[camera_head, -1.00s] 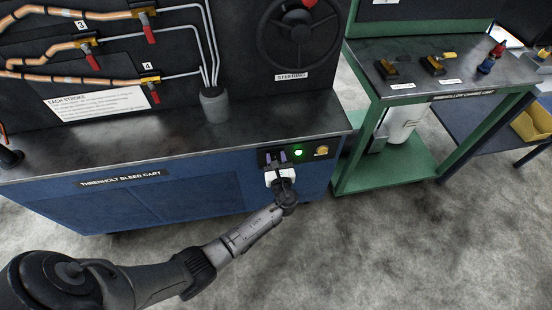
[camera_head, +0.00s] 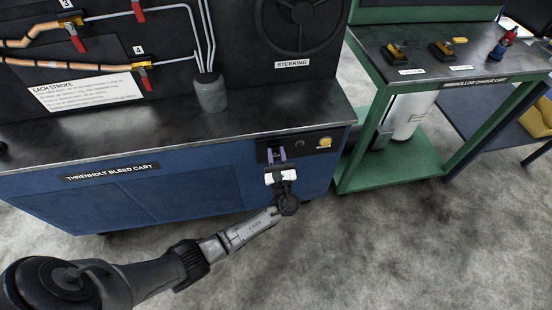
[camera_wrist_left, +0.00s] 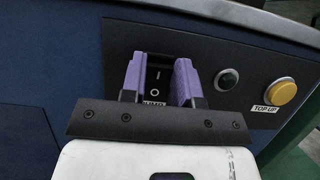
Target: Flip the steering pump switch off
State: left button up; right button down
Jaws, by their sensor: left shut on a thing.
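The steering pump switch (camera_wrist_left: 157,76) is a black rocker marked I and O on the black panel of the blue bleed cart. A label below it is partly covered by my gripper; "UMP" is about what can be read. My left gripper (camera_head: 276,154) is at the panel. In the left wrist view its purple fingers (camera_wrist_left: 159,80) stand on either side of the switch and are shut on it. I cannot tell which way the rocker is tilted. The round indicator lamp (camera_wrist_left: 228,79) right of the switch is dark green and unlit. My right gripper is not in view.
A yellow TOP UP button (camera_wrist_left: 281,91) sits right of the lamp; it also shows in the head view (camera_head: 324,142). The cart's dark top (camera_head: 150,125) overhangs the panel. A green trolley (camera_head: 425,155) stands to the right. Bare floor lies in front.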

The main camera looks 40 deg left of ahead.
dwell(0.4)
pick_arm(q)
jog(key=o, duration=0.9)
jog(key=shift+s+d+f, duration=0.1)
jog(key=shift+s+d+f, duration=0.1)
jog(key=shift+s+d, duration=0.05)
jog(key=shift+d, duration=0.05)
jog(key=p+v, duration=0.2)
jog(key=v, duration=1.1)
jog(key=shift+f, duration=0.2)
jog(key=shift+a, duration=0.1)
